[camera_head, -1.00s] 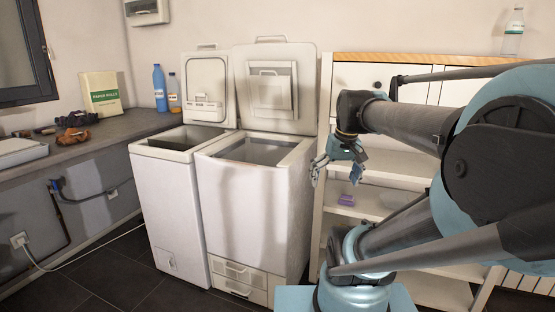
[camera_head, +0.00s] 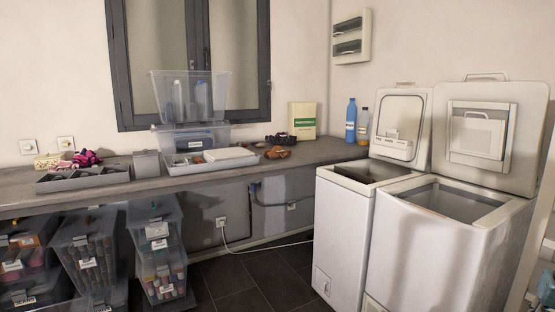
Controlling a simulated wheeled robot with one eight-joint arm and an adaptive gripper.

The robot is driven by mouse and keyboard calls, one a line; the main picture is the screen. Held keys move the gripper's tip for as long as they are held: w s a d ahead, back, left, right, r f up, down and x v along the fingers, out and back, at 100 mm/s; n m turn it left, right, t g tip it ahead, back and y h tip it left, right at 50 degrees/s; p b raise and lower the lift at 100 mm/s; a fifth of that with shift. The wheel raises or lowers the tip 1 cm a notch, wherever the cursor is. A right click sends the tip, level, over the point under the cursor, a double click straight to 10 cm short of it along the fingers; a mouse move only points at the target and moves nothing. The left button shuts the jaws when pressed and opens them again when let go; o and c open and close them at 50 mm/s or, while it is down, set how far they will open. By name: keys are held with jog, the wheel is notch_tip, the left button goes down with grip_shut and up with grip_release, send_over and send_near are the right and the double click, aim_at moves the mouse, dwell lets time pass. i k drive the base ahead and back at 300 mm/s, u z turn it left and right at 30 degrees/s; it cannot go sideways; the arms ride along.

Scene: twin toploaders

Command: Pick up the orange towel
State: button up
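I cannot pick out an orange towel for certain. The two toploaders stand at the right with lids up: a narrower one (camera_head: 341,230) and a wider one (camera_head: 412,255). Their insides are mostly hidden. My gripper is not in view; only a bluish part of me shows at the lower right edge.
Clear bins (camera_head: 190,97) and a grey tray (camera_head: 210,161) stand on the counter. A dark divided tray (camera_head: 82,179) is further left. A blue bottle (camera_head: 351,121) stands by the toploaders. Storage bins (camera_head: 160,255) sit below the counter. Dark floor (camera_head: 262,280) is free in the middle.

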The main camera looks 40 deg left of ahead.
aim_at(276, 151)
jog(key=u, duration=1.85)
jog(key=i, duration=1.9)
jog(key=z, duration=0.25)
